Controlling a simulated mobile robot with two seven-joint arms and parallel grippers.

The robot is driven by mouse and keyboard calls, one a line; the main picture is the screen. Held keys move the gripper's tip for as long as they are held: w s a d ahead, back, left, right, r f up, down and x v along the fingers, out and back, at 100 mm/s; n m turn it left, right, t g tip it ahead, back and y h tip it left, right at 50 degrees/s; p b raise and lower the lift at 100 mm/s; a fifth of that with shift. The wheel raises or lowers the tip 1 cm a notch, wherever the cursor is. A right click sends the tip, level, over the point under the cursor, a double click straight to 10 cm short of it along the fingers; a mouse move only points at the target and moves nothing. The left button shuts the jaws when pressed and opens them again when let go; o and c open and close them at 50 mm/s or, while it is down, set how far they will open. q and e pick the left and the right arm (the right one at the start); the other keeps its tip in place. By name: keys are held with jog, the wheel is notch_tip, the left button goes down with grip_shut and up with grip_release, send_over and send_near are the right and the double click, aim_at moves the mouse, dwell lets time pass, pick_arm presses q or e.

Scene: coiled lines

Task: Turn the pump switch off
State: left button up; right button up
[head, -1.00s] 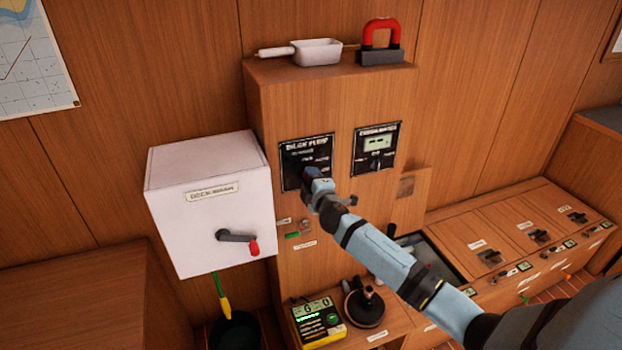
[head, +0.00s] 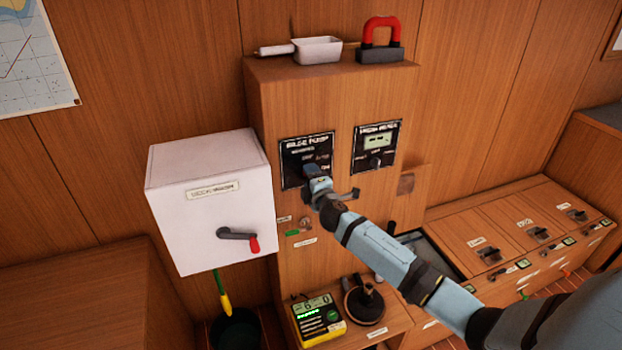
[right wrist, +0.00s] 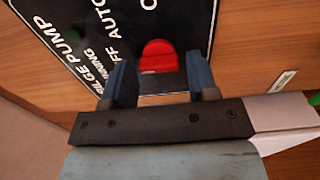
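The black bilge pump panel (head: 294,160) is on the front of the wooden cabinet. It also fills the upper part of the right wrist view (right wrist: 110,45), with the words BILGE PUMP, RUNNING, OFF and AUTO legible. A red switch knob (right wrist: 158,57) sits on this panel. My right gripper (right wrist: 160,82) is open, with one blue finger on each side of the knob and visible gaps between. In the head view my right gripper (head: 314,182) is at the panel's lower right and hides the knob. Which label the knob points to cannot be told. My left gripper is not in view.
A second black panel with a small display (head: 376,147) is to the right. A white deck wash box (head: 210,205) with a red-tipped handle juts out at the left. A scoop (head: 317,50) and a red magnet (head: 382,38) stand on the cabinet top.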

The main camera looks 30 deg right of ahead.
jog(key=shift+o, duration=0.7)
jog(key=b+v, duration=0.1)
jog(key=v, duration=1.2)
jog(key=shift+s+a, duration=0.15)
jog(key=shift+s, duration=0.2)
